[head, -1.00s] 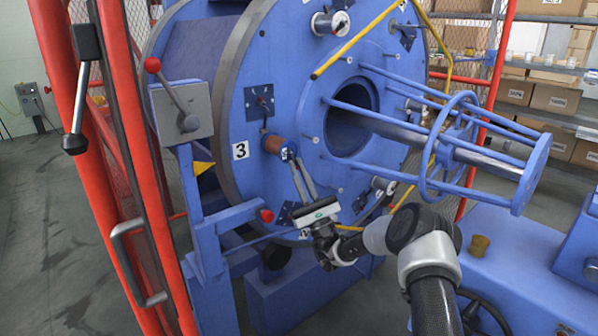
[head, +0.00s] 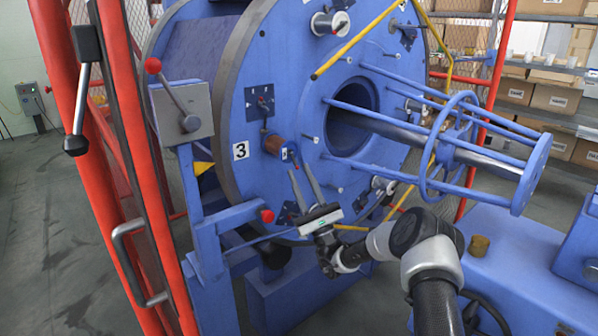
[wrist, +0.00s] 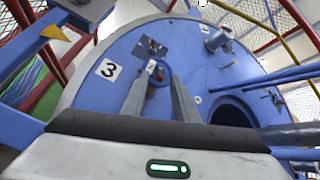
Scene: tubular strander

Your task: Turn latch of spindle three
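The label "3" (head: 240,151) is on the blue disc face, and it also shows in the wrist view (wrist: 108,69). Right of it, spindle three (head: 274,144) has a short brown cylinder with a blue-and-white end piece (head: 289,153), which I take for its latch. In the wrist view the latch (wrist: 152,67) shows between and beyond the fingertips, small and partly hidden. My gripper (head: 299,166) is below and in front of this end piece, fingers pointing up at it. The fingers are apart with nothing held between them. I cannot tell the exact gap to the latch.
A central tube with a blue rod cage (head: 450,150) juts out right of my gripper. A grey lever box with a red knob (head: 182,112) and a red guard frame (head: 130,150) stand at the left. A yellow bar (head: 355,40) crosses above.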

